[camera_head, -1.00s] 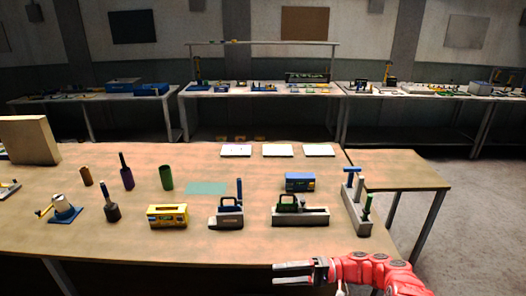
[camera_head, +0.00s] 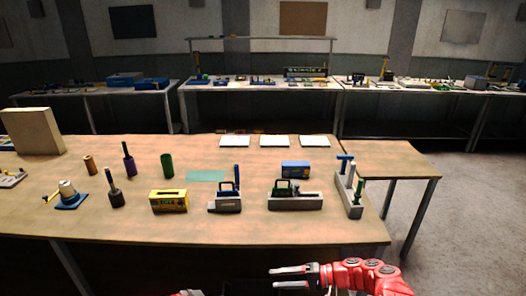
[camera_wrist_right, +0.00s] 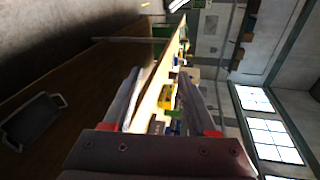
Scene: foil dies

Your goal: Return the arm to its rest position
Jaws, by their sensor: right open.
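My right arm, red with grey fingers, comes in at the bottom right of the head view. Its gripper (camera_head: 288,277) is open and empty, in front of the table's (camera_head: 120,215) near edge and apart from everything on it. In the right wrist view the two fingers (camera_wrist_right: 160,78) stand apart with nothing between them, and the table shows tilted behind them.
On the table are a yellow box (camera_head: 169,201), a grey block with a blue handle (camera_head: 225,204), a grey base with a green part (camera_head: 295,201), a blue box (camera_head: 296,170) and a grey rack (camera_head: 347,199). Floor (camera_head: 470,230) is clear at right.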

